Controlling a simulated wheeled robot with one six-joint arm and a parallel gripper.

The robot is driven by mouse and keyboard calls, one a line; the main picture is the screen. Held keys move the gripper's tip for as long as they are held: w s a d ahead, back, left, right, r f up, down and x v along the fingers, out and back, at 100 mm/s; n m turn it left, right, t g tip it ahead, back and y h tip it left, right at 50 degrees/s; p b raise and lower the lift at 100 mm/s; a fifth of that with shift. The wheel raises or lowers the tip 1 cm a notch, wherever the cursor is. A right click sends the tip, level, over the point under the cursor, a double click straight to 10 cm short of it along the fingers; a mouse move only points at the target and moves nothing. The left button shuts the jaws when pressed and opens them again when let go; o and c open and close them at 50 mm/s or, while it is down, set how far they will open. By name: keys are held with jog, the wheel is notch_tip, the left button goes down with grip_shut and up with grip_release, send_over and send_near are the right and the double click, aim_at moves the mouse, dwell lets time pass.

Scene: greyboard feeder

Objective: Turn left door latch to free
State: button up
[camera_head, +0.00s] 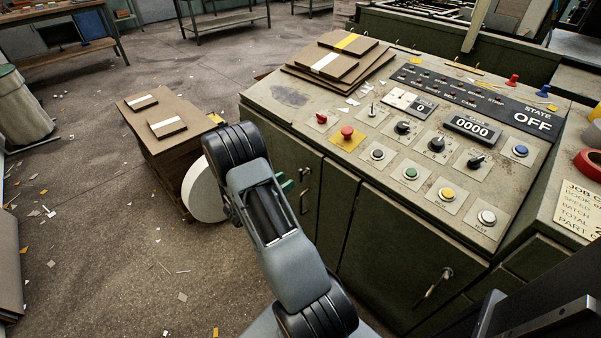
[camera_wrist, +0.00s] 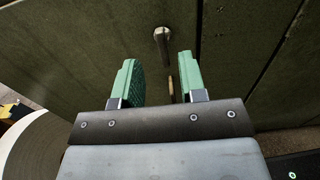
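The cabinet's left door (camera_head: 283,158) is dark green and shut. A grey metal latch handle (camera_wrist: 162,42) shows on a green door face in the wrist view, just beyond the fingertips. A thin brass-coloured piece (camera_wrist: 171,88) shows lower down between the fingers, partly hidden. My gripper (camera_wrist: 156,72) has two green fingers spread apart with nothing held between them. The handle appears in line with the gap, and I cannot tell whether any finger touches it. In the head view my arm hides most of the gripper; small green parts show beside the left door.
The control panel (camera_head: 390,125) with buttons and knobs tops the cabinet. Another latch (camera_head: 437,282) is on the right door. A board stack (camera_head: 165,135) and a white round object (camera_head: 203,190) stand left of my arm. The floor at far left is mostly open, with scraps.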

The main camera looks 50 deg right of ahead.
aim_at(299, 172)
jog(key=d, duration=0.7)
jog(key=shift+s+d, duration=0.25)
jog(key=shift+s, duration=0.05)
grip_shut()
